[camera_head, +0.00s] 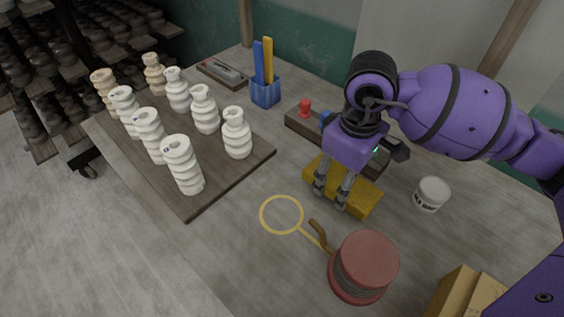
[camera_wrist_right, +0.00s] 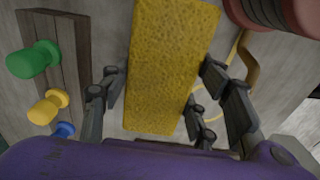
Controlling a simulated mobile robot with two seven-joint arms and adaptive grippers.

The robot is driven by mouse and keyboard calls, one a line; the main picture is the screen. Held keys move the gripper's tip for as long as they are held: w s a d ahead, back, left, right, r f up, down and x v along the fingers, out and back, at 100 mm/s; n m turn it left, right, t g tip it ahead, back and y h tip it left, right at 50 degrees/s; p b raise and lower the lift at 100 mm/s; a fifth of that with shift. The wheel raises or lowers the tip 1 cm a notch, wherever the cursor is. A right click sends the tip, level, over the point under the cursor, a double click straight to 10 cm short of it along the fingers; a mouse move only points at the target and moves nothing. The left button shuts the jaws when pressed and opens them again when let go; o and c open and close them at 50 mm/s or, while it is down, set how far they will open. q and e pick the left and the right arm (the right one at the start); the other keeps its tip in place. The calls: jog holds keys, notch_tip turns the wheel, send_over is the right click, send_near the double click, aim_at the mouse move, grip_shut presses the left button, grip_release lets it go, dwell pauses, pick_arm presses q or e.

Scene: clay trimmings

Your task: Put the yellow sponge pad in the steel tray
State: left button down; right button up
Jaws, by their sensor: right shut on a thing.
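The yellow sponge pad (camera_head: 360,200) is a flat rectangular block at the table's right half. My right gripper (camera_head: 331,203) comes down over it from above, with its fingers on the pad's two long sides. In the right wrist view the pad (camera_wrist_right: 165,60) runs between the fingers (camera_wrist_right: 155,95), and the gripper is shut on it. I cannot tell whether the pad is lifted off the table. I make out no steel tray for certain; a small dark tray-like piece with a grey object (camera_head: 222,72) lies at the back. My left gripper is not in view.
A board (camera_head: 235,182) with several white ribbed pots stands left. Behind the gripper is a wooden block (camera_head: 294,122) with coloured knobs. A blue holder (camera_head: 265,93), white jar (camera_head: 431,194), red round drum (camera_head: 366,262), yellow ring tool (camera_head: 263,222) and tan box (camera_head: 462,290) surround it.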

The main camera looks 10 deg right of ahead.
jog(key=shift+f, duration=2.4)
jog(key=shift+f, duration=0.2)
jog(key=o, duration=1.2)
